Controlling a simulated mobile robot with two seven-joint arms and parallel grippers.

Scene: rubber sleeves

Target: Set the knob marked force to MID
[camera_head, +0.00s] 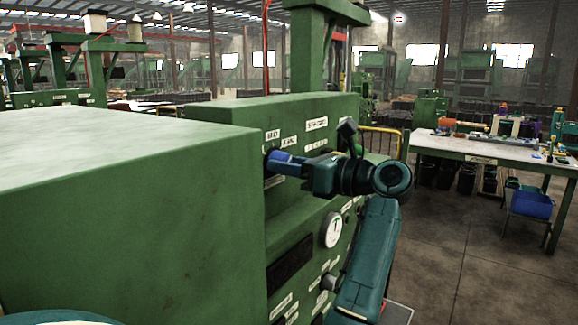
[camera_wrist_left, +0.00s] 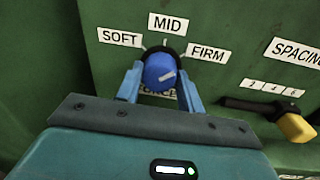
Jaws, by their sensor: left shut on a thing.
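The blue force knob (camera_wrist_left: 158,68) sits on the green machine panel (camera_wrist_left: 105,15), with SOFT at its upper left, MID (camera_wrist_left: 167,24) above it and FIRM (camera_wrist_left: 207,53) at its upper right. Its white mark slants right and slightly up, nearer FIRM's side than MID. The label below it is mostly hidden. My left gripper (camera_wrist_left: 158,88) is shut on the knob, one finger on each side. In the head view my left gripper (camera_head: 280,162) reaches the panel from the right, and the knob is largely hidden there. My right gripper is not in view.
A yellow-tipped lever (camera_wrist_left: 295,127) beneath the SPACING label (camera_wrist_left: 297,53) juts out right of the knob. A round white gauge (camera_head: 332,230) is lower on the machine. A cluttered worktable (camera_head: 450,147) stands at right, with open floor before it.

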